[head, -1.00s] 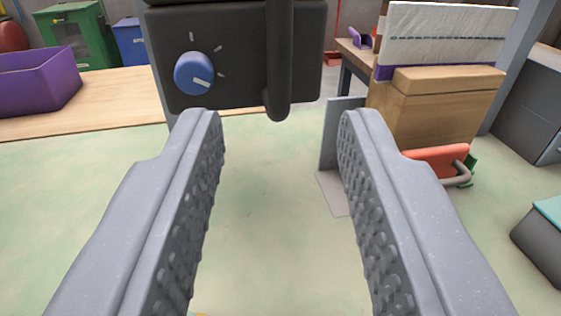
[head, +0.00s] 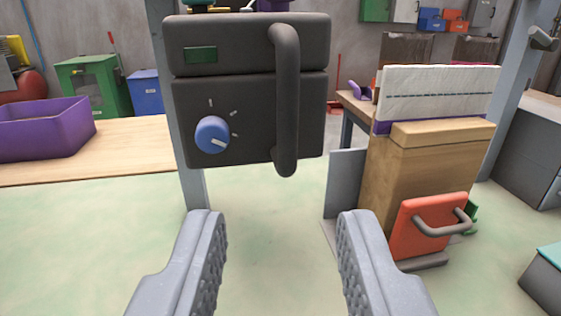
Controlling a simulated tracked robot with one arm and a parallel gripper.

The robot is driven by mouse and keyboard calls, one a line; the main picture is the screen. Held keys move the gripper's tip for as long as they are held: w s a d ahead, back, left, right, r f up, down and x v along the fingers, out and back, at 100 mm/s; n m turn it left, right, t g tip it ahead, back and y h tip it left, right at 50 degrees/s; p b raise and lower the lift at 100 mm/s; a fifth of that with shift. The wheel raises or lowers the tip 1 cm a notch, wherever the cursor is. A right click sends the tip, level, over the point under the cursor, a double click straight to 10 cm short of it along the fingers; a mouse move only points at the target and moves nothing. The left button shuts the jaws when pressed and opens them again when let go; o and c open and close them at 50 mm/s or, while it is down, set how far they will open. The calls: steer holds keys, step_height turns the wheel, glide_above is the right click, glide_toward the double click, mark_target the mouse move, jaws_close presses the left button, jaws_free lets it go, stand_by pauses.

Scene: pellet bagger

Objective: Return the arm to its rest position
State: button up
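My gripper (head: 282,222) is open and empty in the lower middle of the head view, its two grey fingers wide apart with only the pale green floor between them. Ahead of and above the fingers is the dark bagger box (head: 248,118). It has a blue knob (head: 212,135), a small green display (head: 200,55) and an upright dark handle (head: 286,100). The fingers are apart from the box.
A wooden stand (head: 405,170) with a white bag stack (head: 440,95) and a red handled panel (head: 428,228) is at right. A purple bin (head: 45,128) rests on a wooden bench (head: 130,155) at left. The floor (head: 100,235) is open.

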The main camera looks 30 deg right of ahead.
steer(key=w+a+r+n+t+y, duration=0.15)
steer(key=a+r+n+y, duration=0.25)
steer(key=a+r+y, duration=0.75)
steer(key=s+a+r+n+h, duration=0.1)
steer(key=s+r, duration=0.4)
steer(key=r, duration=0.4)
steer(key=s+a+r+n+g+h, duration=0.1)
steer(key=s+r, duration=0.4)
steer(key=r, duration=0.4)
steer(key=shift+s+r+h, duration=0.3)
steer(key=shift+r+h, duration=0.05)
steer(key=shift+r, duration=0.05)
steer(key=shift+a+g, duration=0.15)
steer(key=shift+g, duration=0.1)
